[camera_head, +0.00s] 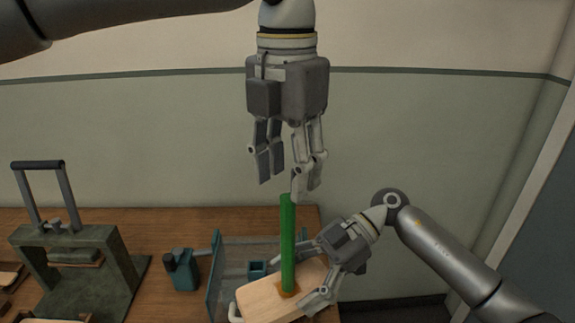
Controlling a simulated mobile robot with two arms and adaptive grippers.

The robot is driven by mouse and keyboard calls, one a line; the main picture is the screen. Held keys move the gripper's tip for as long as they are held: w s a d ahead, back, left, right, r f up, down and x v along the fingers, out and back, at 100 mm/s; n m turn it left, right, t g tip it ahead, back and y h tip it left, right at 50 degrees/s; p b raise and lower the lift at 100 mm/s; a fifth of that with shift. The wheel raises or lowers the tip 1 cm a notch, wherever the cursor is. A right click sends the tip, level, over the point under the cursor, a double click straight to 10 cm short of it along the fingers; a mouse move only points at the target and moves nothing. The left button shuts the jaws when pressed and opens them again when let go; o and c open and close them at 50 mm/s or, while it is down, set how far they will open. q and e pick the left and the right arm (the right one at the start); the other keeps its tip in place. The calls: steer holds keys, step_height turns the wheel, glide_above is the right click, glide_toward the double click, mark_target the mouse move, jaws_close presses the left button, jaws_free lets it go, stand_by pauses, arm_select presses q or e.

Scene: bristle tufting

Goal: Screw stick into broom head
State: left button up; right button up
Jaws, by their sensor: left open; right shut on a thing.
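A green stick (287,240) stands nearly upright on the wooden broom head (268,303); its lower end meets an orange-brown ring on the head's top. My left gripper (282,184) is open and empty, pointing down just above the stick's top end. I cannot tell whether a fingertip touches the stick. My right gripper (308,279) is low at the right, with its fingers on either side of the broom head, shut on it. The broom head's underside and any bristles are hidden.
A dark green press (120,262) with a handle stands on the wooden table (165,225) at the left. A teal bottle-like tool (183,272) stands beside it. A clear-walled bin (228,262) is behind the broom head. A wall closes off the back.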

mark_target(288, 234)
arm_select(q)
steer(key=shift+f, duration=0.1)
step_height(288, 234, down, 12)
steer(key=shift+r, duration=0.1)
stand_by(0.4)
jaws_close()
stand_by(0.4)
steer(key=shift+c, duration=0.2)
jaws_free()
steer(key=shift+r, duration=0.1)
